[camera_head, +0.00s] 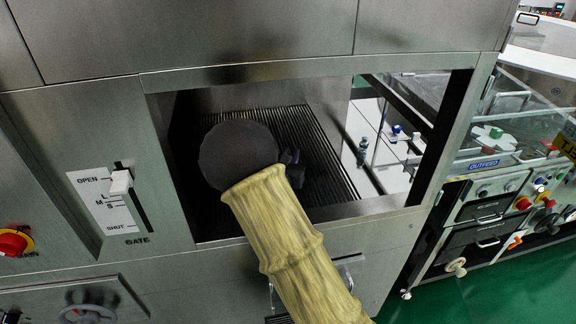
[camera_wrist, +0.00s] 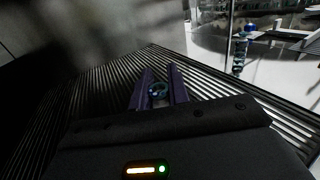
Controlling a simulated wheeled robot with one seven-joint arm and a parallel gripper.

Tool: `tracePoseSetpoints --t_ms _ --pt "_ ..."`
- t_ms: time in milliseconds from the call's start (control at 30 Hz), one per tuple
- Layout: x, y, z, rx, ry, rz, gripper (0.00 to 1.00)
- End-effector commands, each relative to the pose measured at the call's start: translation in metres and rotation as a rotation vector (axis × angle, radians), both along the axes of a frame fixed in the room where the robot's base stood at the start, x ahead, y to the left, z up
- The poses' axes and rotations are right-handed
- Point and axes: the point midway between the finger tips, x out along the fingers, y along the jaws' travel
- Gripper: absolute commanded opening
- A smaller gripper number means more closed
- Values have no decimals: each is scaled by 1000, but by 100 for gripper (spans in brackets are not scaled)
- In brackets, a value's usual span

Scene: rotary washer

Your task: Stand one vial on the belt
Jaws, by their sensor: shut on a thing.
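The belt (camera_head: 322,150) is a dark ribbed surface inside the machine's opening, and it also fills much of the wrist view (camera_wrist: 85,90). My gripper (camera_wrist: 158,88) is over the belt with its two dark purple fingers shut on a vial (camera_wrist: 157,92). The vial shows as a small round glassy top between the fingers. Its lower part is hidden, so I cannot tell whether its base touches the belt. In the head view my gripper (camera_head: 291,158) is largely hidden behind my dark wrist and yellow-sleeved arm, and the held vial is not visible.
A metal frame borders the opening (camera_head: 430,215). Another dark vial-like object (camera_head: 362,150) stands beyond the belt's right edge, also in the wrist view (camera_wrist: 240,52). A gate slider (camera_head: 121,182) is on the left panel. The belt right of my gripper is clear.

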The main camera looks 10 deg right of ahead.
Motion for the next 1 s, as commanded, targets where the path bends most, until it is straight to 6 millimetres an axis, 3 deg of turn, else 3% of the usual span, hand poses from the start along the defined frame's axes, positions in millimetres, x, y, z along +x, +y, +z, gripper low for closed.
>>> tracePoseSetpoints --t_ms 333,633,1000 --pt "0 0 -4 0 -1 -1 0" --pt "0 -1 -38 -1 0 -2 0" --pt "0 -1 -42 1 -2 -1 0"
